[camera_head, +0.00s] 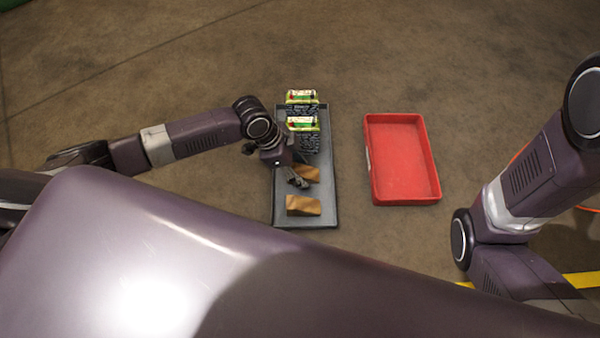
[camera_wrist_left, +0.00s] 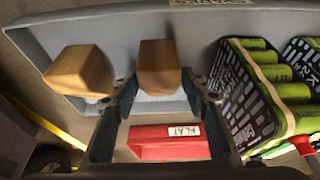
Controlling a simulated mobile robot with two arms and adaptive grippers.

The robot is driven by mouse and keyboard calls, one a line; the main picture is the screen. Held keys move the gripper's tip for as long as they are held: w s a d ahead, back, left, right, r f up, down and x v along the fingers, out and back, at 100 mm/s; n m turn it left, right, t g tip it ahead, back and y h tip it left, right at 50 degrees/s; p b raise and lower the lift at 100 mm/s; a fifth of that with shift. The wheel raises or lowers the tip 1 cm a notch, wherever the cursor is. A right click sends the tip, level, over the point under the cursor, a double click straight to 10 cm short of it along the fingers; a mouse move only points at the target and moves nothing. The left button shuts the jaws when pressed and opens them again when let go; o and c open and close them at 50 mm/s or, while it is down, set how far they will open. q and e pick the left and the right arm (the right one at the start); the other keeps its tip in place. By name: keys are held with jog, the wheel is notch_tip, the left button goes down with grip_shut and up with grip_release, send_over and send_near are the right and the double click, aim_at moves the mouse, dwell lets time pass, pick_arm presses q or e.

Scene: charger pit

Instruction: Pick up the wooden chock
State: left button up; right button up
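Two wooden chocks lie on a grey tray (camera_head: 322,205). The near chock (camera_head: 303,205) is at the tray's front end in the head view; it shows at the left in the left wrist view (camera_wrist_left: 78,72). The other chock (camera_head: 309,173) is just behind it and appears in the middle of the wrist view (camera_wrist_left: 157,66). My left gripper (camera_head: 298,181) is at this second chock and partly covers it. In the wrist view its fingers are apart, with the chock between their tips; whether they touch it I cannot tell. My right gripper is out of view.
Two crates of green-topped cells stand at the tray's back end, the nearer one (camera_head: 302,136) close to my left gripper. A red bin (camera_head: 404,197), empty, stands right of the tray; its labelled side shows in the wrist view (camera_wrist_left: 160,148).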

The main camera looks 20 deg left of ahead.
pick_arm(q)
jog(key=c, duration=0.9)
